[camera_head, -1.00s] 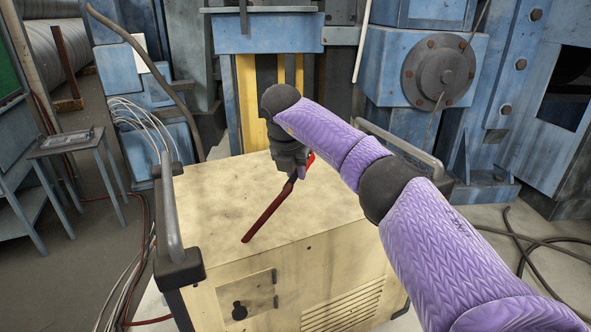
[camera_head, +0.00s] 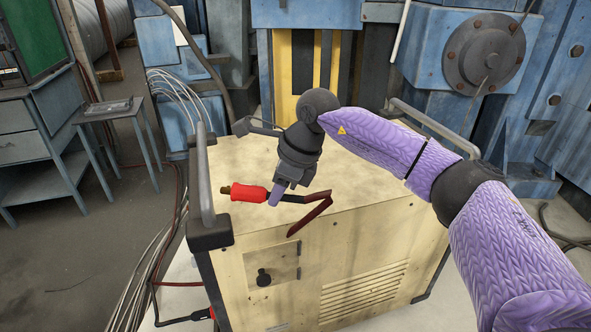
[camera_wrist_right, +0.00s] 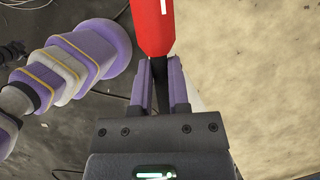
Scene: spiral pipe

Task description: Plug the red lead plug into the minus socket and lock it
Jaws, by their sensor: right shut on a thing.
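The red lead plug (camera_head: 250,194) lies roughly level above the top of the cream machine (camera_head: 345,235), its brass tip pointing left. My right gripper (camera_head: 275,196) is shut on the dark rear end of the plug, where its lead begins. The dark red lead hangs from there to the right and bends back down. In the right wrist view, the plug (camera_wrist_right: 152,25) extends out beyond my fingertips (camera_wrist_right: 162,80), with the dark part between them. My left gripper is not in the head view. I cannot make out the minus socket.
Another red connector (camera_head: 211,312) on a black cable is at the lower left. White cables (camera_head: 150,255) hang beside the machine.

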